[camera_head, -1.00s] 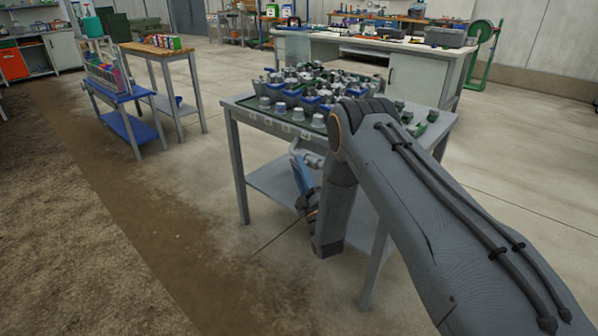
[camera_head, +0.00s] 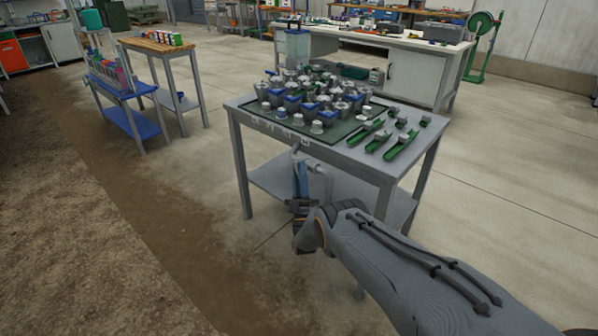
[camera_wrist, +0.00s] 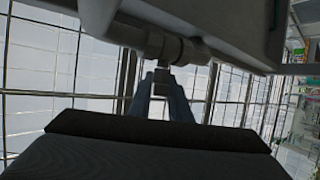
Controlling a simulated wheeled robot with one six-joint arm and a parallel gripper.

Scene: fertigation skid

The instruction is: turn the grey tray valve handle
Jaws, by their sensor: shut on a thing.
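The grey tray valve (camera_wrist: 163,45) hangs under the front edge of the tray table in the wrist view, with a short grey handle (camera_wrist: 162,78) below its body. My gripper (camera_wrist: 163,86) is shut on this handle, with one blue-grey finger on each side of it. In the head view my gripper (camera_head: 299,168) is a narrow blue shape pointing up below the table's front edge. Beside it a pale grey pipe (camera_head: 322,168) bends down. The handle is too small to make out in the head view.
The grey table (camera_head: 420,142) above carries a dark tray (camera_head: 345,127) with many grey and blue pots, and green channels (camera_head: 400,146) at right. A lower shelf (camera_head: 268,180) lies behind my gripper. Floor is free to the left; a blue cart (camera_head: 140,128) stands farther off.

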